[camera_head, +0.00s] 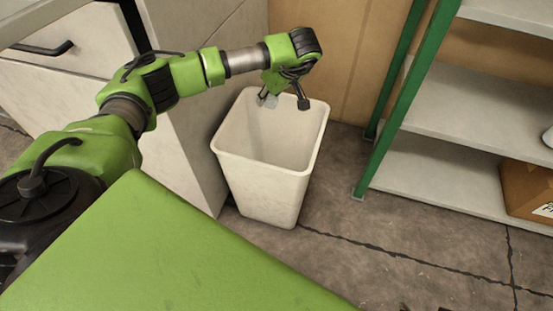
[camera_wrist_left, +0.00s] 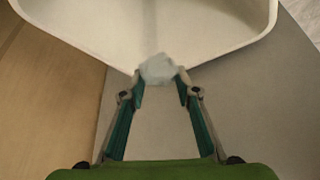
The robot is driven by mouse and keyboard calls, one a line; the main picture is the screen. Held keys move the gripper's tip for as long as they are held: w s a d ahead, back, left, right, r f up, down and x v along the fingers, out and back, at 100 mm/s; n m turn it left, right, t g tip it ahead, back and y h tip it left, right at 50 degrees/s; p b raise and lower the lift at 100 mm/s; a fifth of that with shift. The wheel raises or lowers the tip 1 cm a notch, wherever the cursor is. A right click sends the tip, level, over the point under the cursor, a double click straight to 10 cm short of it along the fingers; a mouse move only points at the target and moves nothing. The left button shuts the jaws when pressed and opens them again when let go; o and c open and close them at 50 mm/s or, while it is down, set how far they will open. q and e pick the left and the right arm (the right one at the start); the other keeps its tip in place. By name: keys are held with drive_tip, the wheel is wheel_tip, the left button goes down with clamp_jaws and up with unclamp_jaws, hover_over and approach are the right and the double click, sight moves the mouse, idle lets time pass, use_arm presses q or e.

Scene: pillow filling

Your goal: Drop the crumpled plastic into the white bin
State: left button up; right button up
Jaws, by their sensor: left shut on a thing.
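The white bin (camera_head: 262,190) stands on the floor, open at the top, between the cabinet and the shelf. My left gripper (camera_head: 284,103) hangs over the far part of the bin's mouth, pointing down. In the left wrist view my left gripper (camera_wrist_left: 160,78) is shut on the crumpled plastic (camera_wrist_left: 157,68), a small pale, translucent lump between the fingertips. The bin's pale rim and inside (camera_wrist_left: 230,42) show beyond it. In the head view the plastic is hard to make out by the fingers. My right gripper is not in view.
A white cabinet (camera_head: 185,125) with a drawer stands left of the bin. A green-framed shelf (camera_head: 450,110) with a cardboard box (camera_head: 525,188) stands at the right. A tan panel (camera_head: 340,60) is behind the bin. The concrete floor (camera_head: 390,245) in front is mostly clear.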

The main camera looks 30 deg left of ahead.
use_arm(q)
wheel_tip(320, 180, down, 3)
drive_tip(key=shift+r+b, duration=0.1)
drive_tip(key=shift+b, duration=1.05)
drive_tip(key=shift+f, duration=0.2)
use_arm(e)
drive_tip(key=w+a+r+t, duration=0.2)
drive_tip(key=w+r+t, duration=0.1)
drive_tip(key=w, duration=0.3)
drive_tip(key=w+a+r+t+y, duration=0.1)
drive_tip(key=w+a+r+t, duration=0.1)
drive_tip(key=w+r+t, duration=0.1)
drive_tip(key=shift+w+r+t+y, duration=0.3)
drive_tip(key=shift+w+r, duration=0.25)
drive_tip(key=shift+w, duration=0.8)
use_arm(q)
drive_tip(key=o, duration=0.9)
drive_tip(key=v, duration=1.2)
